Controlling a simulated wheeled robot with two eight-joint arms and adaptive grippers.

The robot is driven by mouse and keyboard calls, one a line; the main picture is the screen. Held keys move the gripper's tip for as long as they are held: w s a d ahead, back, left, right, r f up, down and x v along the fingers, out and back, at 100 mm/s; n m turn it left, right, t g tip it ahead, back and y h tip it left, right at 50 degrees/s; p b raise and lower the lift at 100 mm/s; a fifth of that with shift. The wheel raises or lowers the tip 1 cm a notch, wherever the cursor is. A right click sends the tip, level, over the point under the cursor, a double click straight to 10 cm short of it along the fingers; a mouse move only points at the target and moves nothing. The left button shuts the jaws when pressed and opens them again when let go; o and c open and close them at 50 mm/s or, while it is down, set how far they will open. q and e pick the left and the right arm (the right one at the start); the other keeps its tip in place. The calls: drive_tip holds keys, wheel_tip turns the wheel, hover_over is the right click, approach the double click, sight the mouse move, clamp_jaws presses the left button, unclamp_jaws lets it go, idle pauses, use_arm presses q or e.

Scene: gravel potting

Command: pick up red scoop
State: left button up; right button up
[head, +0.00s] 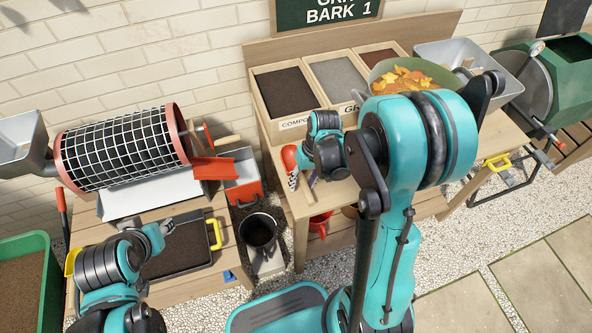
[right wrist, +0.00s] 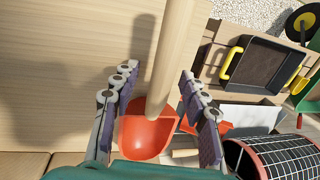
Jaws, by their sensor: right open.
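The red scoop (right wrist: 147,137) lies near the edge of the wooden bench, and its pale wooden handle (right wrist: 178,50) runs up the right wrist view. In the head view its red bowl (head: 289,157) shows beside my right gripper (head: 303,181), at the left end of the bench. My right gripper (right wrist: 156,80) is open, with one finger on each side of the handle near the bowl. I cannot tell whether the fingers touch it. My left gripper (head: 163,231) is over the lower table at the left, near the black tray; its jaw state is unclear.
Bins of compost (head: 283,92) and gravel (head: 340,82) stand behind my right gripper. A green bowl (head: 433,73) of leaves is to their right. A mesh drum (head: 122,147) and a black tray (head: 180,250) are at left. A black bucket (head: 258,231) stands between the tables.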

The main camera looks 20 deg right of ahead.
clamp_jaws()
drive_tip(key=shift+r, duration=0.15)
